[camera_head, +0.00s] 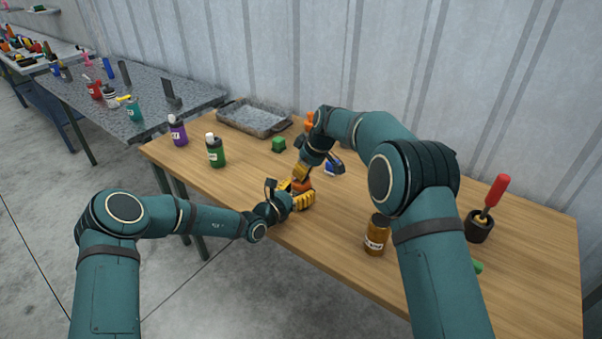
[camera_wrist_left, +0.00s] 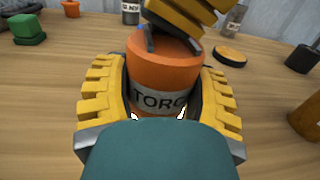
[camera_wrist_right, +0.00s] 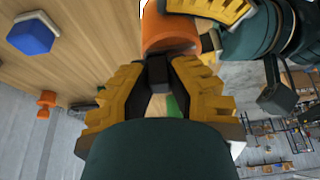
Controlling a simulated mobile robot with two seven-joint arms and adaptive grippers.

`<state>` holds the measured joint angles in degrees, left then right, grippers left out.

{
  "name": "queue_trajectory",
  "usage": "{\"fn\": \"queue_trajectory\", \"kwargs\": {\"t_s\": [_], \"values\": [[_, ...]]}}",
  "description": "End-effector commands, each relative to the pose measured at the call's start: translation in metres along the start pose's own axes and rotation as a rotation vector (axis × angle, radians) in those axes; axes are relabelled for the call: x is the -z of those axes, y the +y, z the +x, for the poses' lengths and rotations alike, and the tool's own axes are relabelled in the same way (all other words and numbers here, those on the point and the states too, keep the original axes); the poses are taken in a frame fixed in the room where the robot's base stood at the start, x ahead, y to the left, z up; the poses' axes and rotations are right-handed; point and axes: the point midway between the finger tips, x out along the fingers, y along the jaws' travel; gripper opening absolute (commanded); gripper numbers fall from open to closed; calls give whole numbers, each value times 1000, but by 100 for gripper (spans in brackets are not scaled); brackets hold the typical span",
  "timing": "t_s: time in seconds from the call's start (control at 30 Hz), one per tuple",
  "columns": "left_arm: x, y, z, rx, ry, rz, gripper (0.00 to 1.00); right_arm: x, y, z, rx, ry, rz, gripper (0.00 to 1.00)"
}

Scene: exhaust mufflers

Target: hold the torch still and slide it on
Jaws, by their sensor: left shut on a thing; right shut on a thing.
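The torch (camera_wrist_left: 165,75) is an orange cylinder with a grey label reading "TORC", standing upright near the table's front edge. My left gripper (camera_head: 300,199) is shut around its body, one yellow finger on each side in the left wrist view. The torch's top also shows in the right wrist view (camera_wrist_right: 168,32). My right gripper (camera_head: 302,174) comes from above, its dark fingertips closed together at the torch's top rim. What it grips is small and dark, largely hidden between the fingertips; I cannot tell its shape or see the torch's switch clearly.
A green block (camera_head: 278,144) and a blue block (camera_wrist_right: 32,38) lie nearby. A grey tray (camera_head: 252,117), purple bottle (camera_head: 177,131) and green bottle (camera_head: 215,151) stand to the left. An amber bottle (camera_head: 376,236) and a dark pot (camera_head: 478,229) with a red-handled tool stand right.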

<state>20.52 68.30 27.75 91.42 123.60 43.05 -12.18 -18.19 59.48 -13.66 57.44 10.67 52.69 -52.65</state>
Motion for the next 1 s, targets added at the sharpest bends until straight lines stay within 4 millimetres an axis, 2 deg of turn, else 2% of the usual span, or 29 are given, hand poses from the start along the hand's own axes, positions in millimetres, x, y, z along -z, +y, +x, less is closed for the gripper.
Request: {"fn": "queue_trajectory", "kwargs": {"t_s": [0.23,0.27,0.3,0.33,0.73,0.87,1.0], "values": [[-1,-2,1,5,-4,1,19,-2,3,1,-5,-2,3,0],[-1,-2,1,5,-4,1,19,-2,3,1,-5,-2,3,25],[-1,-2,1,5,-4,1,19,-2,3,1,-5,-2,3,39],[-1,-2,1,5,-4,1,19,-2,3,1,-5,-2,3,48],[-1,-1,0,2,-2,1,19,-1,2,-6,-4,1,2,48],[0,-1,0,2,-2,1,19,0,2,-23,-6,4,3,48],[0,-1,0,1,-1,1,19,0,2,-52,-7,4,3,48]]}}
